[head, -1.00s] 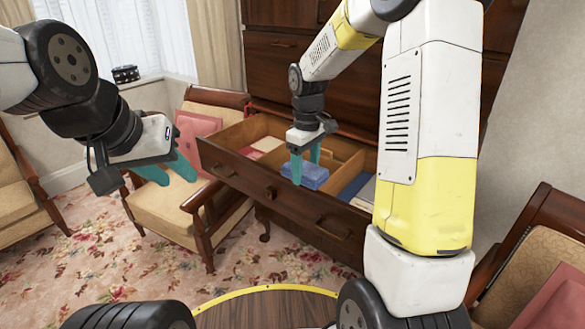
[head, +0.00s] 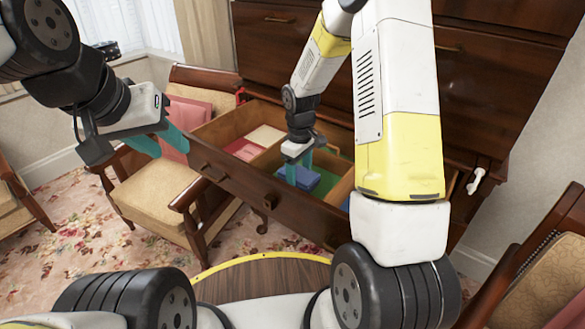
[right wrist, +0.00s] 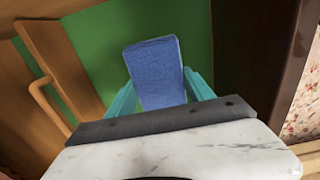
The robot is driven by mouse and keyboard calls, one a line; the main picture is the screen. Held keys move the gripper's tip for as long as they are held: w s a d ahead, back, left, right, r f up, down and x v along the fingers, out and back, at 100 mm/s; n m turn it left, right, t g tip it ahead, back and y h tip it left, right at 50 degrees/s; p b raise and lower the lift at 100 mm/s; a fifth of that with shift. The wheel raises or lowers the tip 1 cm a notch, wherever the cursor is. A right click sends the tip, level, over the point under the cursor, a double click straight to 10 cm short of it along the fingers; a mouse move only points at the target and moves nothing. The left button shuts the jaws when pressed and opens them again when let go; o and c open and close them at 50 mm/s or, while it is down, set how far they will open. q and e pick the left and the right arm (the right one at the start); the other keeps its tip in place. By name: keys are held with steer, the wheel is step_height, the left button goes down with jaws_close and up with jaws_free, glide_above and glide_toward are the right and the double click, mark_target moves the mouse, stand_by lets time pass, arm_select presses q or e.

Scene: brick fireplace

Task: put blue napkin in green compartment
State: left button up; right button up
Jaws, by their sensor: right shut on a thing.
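The blue napkin (head: 307,181) is a folded block between the teal fingers of my right gripper (head: 300,175), which is shut on it. In the right wrist view the napkin (right wrist: 156,72) stands out over a green compartment floor (right wrist: 100,52). The green compartment (head: 326,182) is the middle section of the open drawer, and the napkin is low inside or just above it. I cannot tell whether it touches the floor. My left gripper (head: 162,143) is empty, with its fingers apart, left of the drawer.
The left drawer section holds a red napkin (head: 243,149) and a cream one (head: 265,136). Wooden dividers (head: 340,190) and the drawer front (head: 250,190) border the compartments. An armchair (head: 165,190) stands close to the drawer's left. Another chair (head: 540,260) is at right.

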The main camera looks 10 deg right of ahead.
steer(key=shift+f, duration=2.35)
steer(key=shift+f, duration=0.15)
steer(key=o, duration=1.4)
steer(key=shift+c, duration=0.2)
